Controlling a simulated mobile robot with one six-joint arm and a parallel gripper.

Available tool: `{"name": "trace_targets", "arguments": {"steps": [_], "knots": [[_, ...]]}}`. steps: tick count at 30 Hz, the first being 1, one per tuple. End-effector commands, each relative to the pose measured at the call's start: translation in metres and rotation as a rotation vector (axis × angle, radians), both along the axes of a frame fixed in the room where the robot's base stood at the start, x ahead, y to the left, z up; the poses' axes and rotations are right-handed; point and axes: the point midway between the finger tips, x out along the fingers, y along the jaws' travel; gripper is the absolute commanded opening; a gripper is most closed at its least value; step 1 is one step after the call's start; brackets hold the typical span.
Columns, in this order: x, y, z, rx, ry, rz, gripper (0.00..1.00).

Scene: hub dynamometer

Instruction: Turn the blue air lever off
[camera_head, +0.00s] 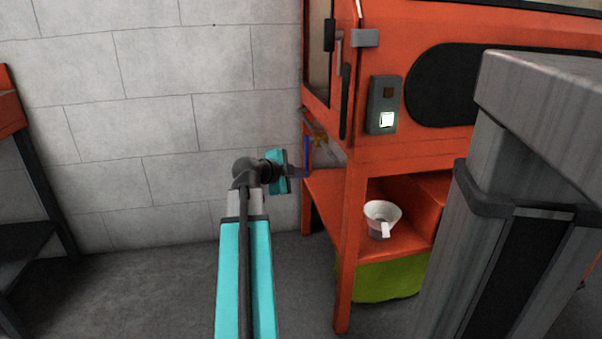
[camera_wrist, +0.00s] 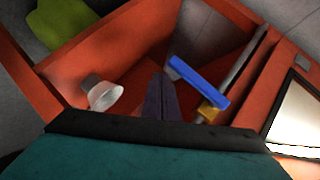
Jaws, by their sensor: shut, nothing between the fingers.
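The blue air lever (camera_head: 307,155) is a narrow bar on the left side of the orange cabinet, upright in the head view. In the wrist view the blue lever (camera_wrist: 199,81) runs diagonally, just right of my gripper, with a brass valve body (camera_wrist: 211,108) at its lower end. My gripper (camera_head: 303,173) reaches toward the cabinet close to the lever's lower part. In the wrist view my gripper's dark fingers (camera_wrist: 161,97) are together and empty. A small gap shows between fingers and lever there; contact cannot be told from the head view.
The orange cabinet (camera_head: 350,230) has a shelf with a white cup (camera_head: 382,217) and a green thing (camera_head: 388,278) below. A grey switch box (camera_head: 384,104) is on its front. A grey post (camera_head: 465,220) stands at right.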

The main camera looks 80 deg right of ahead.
Motion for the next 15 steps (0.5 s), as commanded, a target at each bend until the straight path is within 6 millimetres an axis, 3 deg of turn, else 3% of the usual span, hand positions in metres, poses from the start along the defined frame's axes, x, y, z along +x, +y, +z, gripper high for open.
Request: {"name": "trace_targets", "arguments": {"steps": [5,15], "knots": [[-0.005,0.019,-0.001,-0.001,0.000,0.001,0.00],[0.008,0.051,0.001,0.001,0.000,0.001,0.00]]}}
